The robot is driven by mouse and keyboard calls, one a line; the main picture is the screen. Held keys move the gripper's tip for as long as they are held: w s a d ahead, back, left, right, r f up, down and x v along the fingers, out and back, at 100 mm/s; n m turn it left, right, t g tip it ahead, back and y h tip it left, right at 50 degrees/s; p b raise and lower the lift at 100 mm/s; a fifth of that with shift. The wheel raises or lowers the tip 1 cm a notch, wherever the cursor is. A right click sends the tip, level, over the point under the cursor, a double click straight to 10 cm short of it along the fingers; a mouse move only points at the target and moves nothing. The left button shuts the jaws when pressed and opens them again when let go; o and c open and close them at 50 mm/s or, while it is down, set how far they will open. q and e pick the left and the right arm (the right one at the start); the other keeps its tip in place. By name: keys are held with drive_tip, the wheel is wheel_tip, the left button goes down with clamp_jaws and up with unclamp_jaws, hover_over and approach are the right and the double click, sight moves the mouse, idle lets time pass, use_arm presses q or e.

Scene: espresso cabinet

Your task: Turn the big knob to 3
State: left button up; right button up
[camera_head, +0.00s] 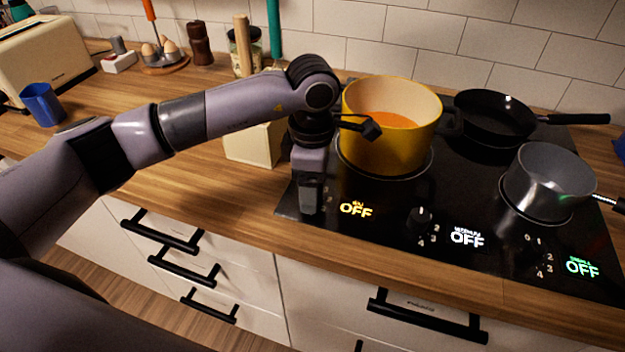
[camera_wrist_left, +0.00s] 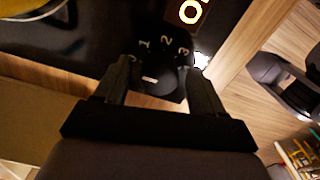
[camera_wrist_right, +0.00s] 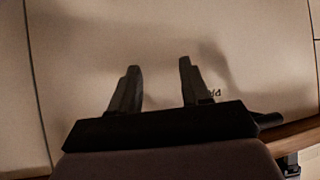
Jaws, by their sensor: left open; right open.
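The big knob (camera_wrist_left: 160,84) is dark with a short white mark and sits between the spread fingers of my left gripper (camera_wrist_left: 158,70) in the left wrist view. Numbers 1, 2 and 3 show around its far side. In the head view my left gripper (camera_head: 311,205) points down at the hob's front left corner and hides most of this knob. The orange display (camera_head: 355,209) beside it reads OFF. Contact between fingers and knob cannot be told. My right gripper (camera_wrist_right: 160,66) is open and empty before a pale panel; it is not in the head view.
A yellow pot (camera_head: 388,145) stands right behind my left gripper on the black hob. A frying pan (camera_head: 495,117) and a steel saucepan (camera_head: 548,182) stand further right. The medium knob (camera_head: 420,217) is to the right; its display (camera_head: 467,237) reads OFF.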

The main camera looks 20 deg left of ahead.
use_arm(q)
drive_tip(key=c, duration=1.1)
drive_tip(key=shift+o, duration=0.2)
drive_tip(key=shift+f, duration=0.1)
